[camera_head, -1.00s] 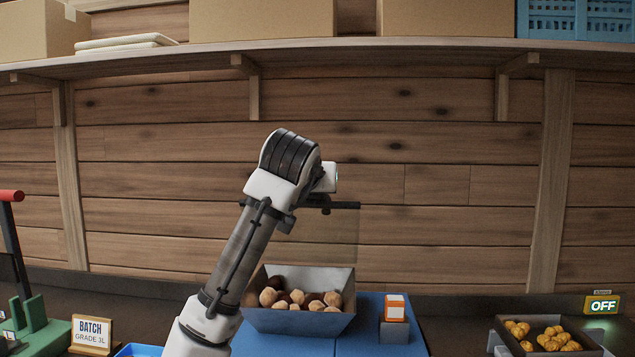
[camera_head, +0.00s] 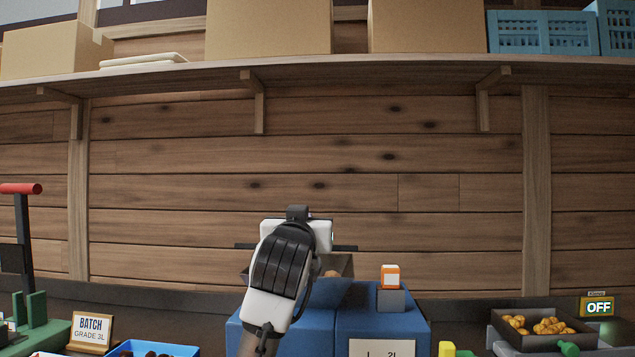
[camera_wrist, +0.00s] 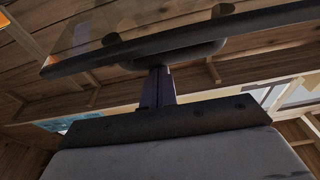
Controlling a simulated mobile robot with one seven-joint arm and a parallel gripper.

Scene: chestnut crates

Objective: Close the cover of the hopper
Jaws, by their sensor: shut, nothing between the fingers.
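The hopper (camera_head: 343,262) is a grey open-topped bin on a blue machine, mostly hidden behind my arm; a bit of its brown contents shows. Its cover (camera_head: 346,248) shows in the head view as a thin dark edge just above the hopper, on both sides of my wrist. In the wrist view the cover is a see-through panel with a dark rim (camera_wrist: 235,32) across the top. My gripper (camera_wrist: 158,72) is shut and empty, its fingers right by the rim's underside; I cannot tell whether they touch. In the head view the fingertips are hidden behind my wrist.
An orange-and-white block (camera_head: 390,277) stands on the blue machine (camera_head: 400,322) right of the hopper. A tray of chestnuts (camera_head: 500,342) and an OFF sign (camera_head: 598,306) are at right. A batch sign (camera_head: 91,329) and blue bin (camera_head: 125,350) are at left. A shelf (camera_head: 370,68) runs above.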

